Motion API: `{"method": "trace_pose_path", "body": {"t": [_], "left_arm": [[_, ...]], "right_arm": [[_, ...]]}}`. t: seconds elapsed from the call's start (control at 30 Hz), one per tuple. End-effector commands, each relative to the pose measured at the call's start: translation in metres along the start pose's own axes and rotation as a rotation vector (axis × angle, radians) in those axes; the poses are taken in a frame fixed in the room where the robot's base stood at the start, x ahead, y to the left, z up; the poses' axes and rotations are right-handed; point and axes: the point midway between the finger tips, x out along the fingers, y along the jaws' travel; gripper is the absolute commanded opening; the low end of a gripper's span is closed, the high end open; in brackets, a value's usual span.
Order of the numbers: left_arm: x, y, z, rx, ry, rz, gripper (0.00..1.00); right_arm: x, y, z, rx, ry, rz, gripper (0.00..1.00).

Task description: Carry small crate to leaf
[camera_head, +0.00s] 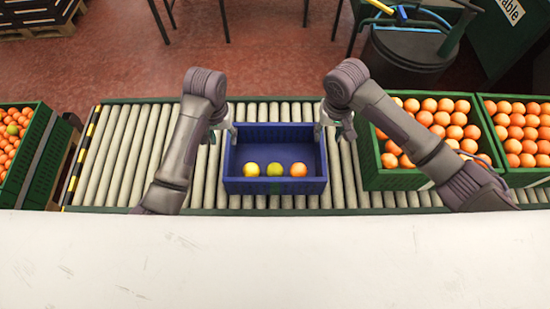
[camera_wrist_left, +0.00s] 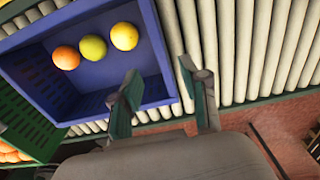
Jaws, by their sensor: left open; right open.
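The small blue crate (camera_head: 274,187) stands upright on the roller conveyor (camera_head: 125,150). Inside, along its near side, lie a yellow fruit (camera_head: 251,170), a yellow-green fruit (camera_head: 275,170) and an orange (camera_head: 298,170). My left gripper (camera_head: 228,124) is open at the crate's left wall. In the left wrist view its fingers (camera_wrist_left: 165,92) lie on either side of the wall (camera_wrist_left: 158,45), one over the inside and one outside; contact cannot be told. My right gripper (camera_head: 325,124) is open at the right wall, its fingertips partly hidden. I cannot pick out a leaf.
Green crates full of oranges stand at the right (camera_head: 375,150) and farther right (camera_head: 495,150), the nearer one close to my right arm. Another green crate (camera_head: 35,150) is at the left. Bare rollers lie left of the blue crate. A white surface (camera_head: 270,260) fills the foreground.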

Motion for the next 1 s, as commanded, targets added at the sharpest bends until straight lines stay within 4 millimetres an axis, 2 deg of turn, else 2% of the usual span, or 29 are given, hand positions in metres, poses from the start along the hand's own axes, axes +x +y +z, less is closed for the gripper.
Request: {"method": "trace_pose_path", "body": {"t": [0.17, 0.6, 0.8, 1.0], "left_arm": [[0.025, -0.001, 0.002, 0.0, -0.005, -0.002, 0.45], [0.107, -0.001, 0.002, 0.0, -0.004, -0.001, 0.45], [0.129, 0.0, 0.001, 0.001, -0.002, -0.001, 0.45], [0.135, 0.0, 0.001, 0.001, -0.001, -0.001, 0.45]], "right_arm": [[0.024, 0.0, 0.001, 0.0, -0.004, 0.001, 0.45], [0.107, 0.0, 0.001, 0.0, -0.004, 0.001, 0.45], [0.129, -0.001, 0.001, -0.001, -0.001, 0.0, 0.45], [0.135, 0.0, 0.0, -0.001, 0.0, 0.0, 0.45]]}}
